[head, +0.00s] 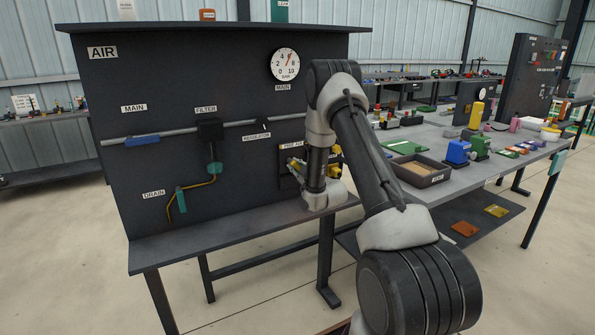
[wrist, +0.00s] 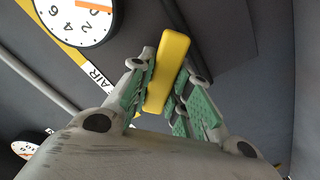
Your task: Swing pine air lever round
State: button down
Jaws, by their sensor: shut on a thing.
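The yellow pine air lever (wrist: 174,52) runs between my gripper's green-padded fingers in the wrist view. My gripper (wrist: 165,82) is shut on it, with one finger on each side, and the lever's far end sticks out past the fingertips. In the head view my wrist covers most of the lever's panel, low on the right of the dark AIR board (head: 200,85). The panel's label (head: 292,146) shows only in part there.
A round gauge (wrist: 75,14) is close to my gripper. The board also carries a MAIN gauge (head: 284,64), a blue handle (head: 142,140) on a grey pipe, a filter (head: 210,130) and a teal drain handle (head: 181,200). A cluttered workbench (head: 430,132) stands at right.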

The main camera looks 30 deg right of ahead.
jog(key=n, duration=0.5)
jog(key=shift+d+r, duration=0.3)
jog(key=shift+r, duration=0.1)
jog(key=shift+r+n, duration=0.2)
jog(key=shift+n, duration=1)
jog(key=shift+r+n, duration=0.15)
jog(key=shift+n, duration=1.05)
jog(key=c, duration=1.3)
grip_release()
jog(key=shift+s, duration=0.1)
jog(key=s, duration=1.1)
jog(key=shift+s+d, duration=0.25)
jog(key=shift+s, duration=0.15)
